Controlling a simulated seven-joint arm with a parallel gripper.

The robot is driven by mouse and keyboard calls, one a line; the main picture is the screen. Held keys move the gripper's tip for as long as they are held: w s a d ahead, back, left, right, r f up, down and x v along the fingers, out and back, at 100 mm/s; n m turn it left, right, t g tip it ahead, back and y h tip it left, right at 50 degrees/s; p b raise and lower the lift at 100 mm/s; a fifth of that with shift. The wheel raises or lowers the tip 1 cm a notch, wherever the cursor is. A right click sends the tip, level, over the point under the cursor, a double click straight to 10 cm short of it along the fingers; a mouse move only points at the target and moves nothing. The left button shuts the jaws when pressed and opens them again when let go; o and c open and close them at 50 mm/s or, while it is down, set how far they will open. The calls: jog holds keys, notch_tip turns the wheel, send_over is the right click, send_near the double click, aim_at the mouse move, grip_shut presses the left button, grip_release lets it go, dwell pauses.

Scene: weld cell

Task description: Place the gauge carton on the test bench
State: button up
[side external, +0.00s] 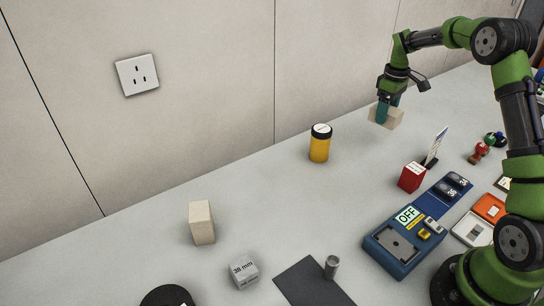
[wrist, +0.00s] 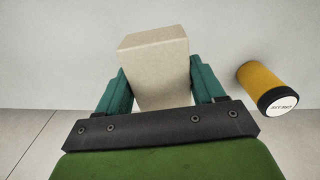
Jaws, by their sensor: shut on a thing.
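My gripper (side external: 384,110) is at the back right near the wall, its teal fingers shut on a plain beige box (side external: 394,117). The wrist view shows the box (wrist: 155,75) between both fingers (wrist: 156,84), tilted slightly in the picture. No label shows on the box's visible faces, so I cannot tell from print that it is the gauge carton. I cannot tell whether it touches the table. A blue device (side external: 379,246) with an OFF display and a grey square plate, possibly the test bench, sits at front right, well away from the gripper.
A yellow jar (side external: 319,148) with a black lid stands left of my gripper. Another beige block (side external: 201,223), a 38 mm block (side external: 243,272) and a dark mat (side external: 308,284) lie front left.

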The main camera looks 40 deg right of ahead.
jog(key=shift+w+d+r+n, duration=0.15)
jog(key=shift+w+r+n, duration=0.15)
jog(key=shift+w+n, duration=0.1)
jog(key=shift+r+n, duration=0.15)
jog(key=shift+n, duration=0.35)
notch_tip(320, 180, down, 10)
jog(key=shift+r, duration=0.15)
jog(key=shift+f, duration=0.25)
jog(key=o, duration=1.1)
jog(key=shift+o, duration=0.2)
